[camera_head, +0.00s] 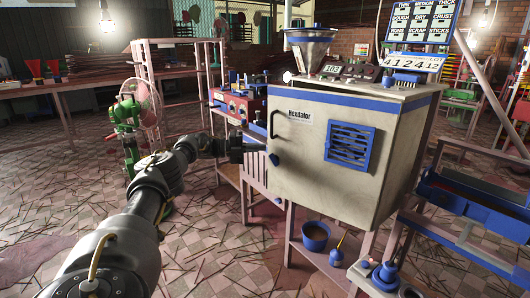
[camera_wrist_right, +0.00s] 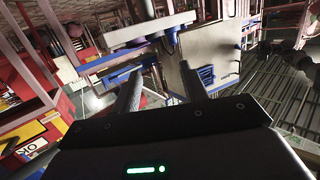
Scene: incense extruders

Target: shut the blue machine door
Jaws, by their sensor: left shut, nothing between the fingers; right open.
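I cannot tell from this view whether the door is fully flush or slightly ajar. My left gripper (camera_head: 258,150) is shut and empty, beside the door's left edge, just below the handle. I cannot tell whether it touches the door. My right gripper (camera_wrist_right: 160,88) is open and empty in the right wrist view. A pale machine panel with a blue grille (camera_wrist_right: 206,75) shows beyond its fingers.
A blue pot (camera_head: 315,236) sits on the shelf below. A blue trough (camera_head: 475,200) is at right. Sticks litter the tiled floor.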

